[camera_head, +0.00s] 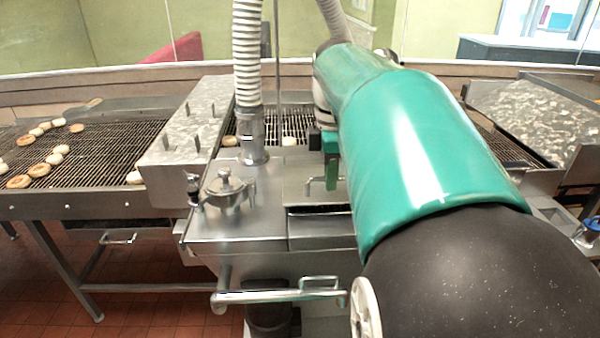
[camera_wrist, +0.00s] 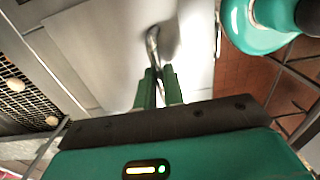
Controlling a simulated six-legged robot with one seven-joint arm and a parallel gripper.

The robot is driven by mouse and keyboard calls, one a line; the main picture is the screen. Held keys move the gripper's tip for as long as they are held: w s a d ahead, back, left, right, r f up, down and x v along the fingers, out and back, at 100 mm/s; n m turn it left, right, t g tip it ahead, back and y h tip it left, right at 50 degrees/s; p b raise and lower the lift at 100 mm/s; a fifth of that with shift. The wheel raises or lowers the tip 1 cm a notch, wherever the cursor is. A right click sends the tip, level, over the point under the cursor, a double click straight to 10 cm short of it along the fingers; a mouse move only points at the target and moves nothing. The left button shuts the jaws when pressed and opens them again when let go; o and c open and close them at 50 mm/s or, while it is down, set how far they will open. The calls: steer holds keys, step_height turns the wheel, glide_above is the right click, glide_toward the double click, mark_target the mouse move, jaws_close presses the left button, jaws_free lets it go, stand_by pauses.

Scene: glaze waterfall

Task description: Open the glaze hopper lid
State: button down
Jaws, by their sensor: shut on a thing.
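The hopper lid (camera_head: 297,172) is a flat steel panel on top of the steel machine, with a thin bent bar handle (camera_head: 309,187). A dark gap shows along the lid's front edge; I cannot tell how far the lid is raised. My gripper (camera_head: 331,183) points down at the handle, partly hidden behind my arm. In the wrist view, its two green fingers (camera_wrist: 161,88) are closed around the curved handle (camera_wrist: 153,45), over the pale lid surface (camera_wrist: 110,40).
A capped round fitting (camera_head: 226,187) and a ribbed hose (camera_head: 247,50) stand left of the lid. A front rail (camera_head: 270,296) juts out below. A wire conveyor (camera_head: 95,155) with doughnuts lies left. A glazed, tilted tray (camera_head: 540,120) is at right.

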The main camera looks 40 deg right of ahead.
steer(key=shift+w+d+r, duration=0.2)
steer(key=shift+w+r, duration=0.15)
steer(key=shift+r, duration=0.3)
steer(key=shift+w+d+r, duration=0.2)
steer(key=shift+w+r, duration=0.1)
steer(key=shift+r, duration=0.35)
steer(key=shift+w+d+r, duration=0.3)
steer(key=shift+w+r, duration=0.15)
steer(key=shift+r, duration=0.1)
steer(key=shift+w+d+r, duration=0.3)
steer(key=shift+w+r, duration=0.1)
steer(key=shift+r, duration=0.15)
steer(key=w+d+r, duration=0.1)
steer(key=w+d, duration=0.4)
steer(key=w, duration=0.2)
steer(key=w+d+r, duration=0.2)
steer(key=w+d, duration=0.3)
steer(key=w, duration=0.2)
steer(key=shift+w+r, duration=0.2)
steer(key=shift+r, duration=0.05)
stand_by(1.0)
steer(key=c, duration=1.3)
jaws_free()
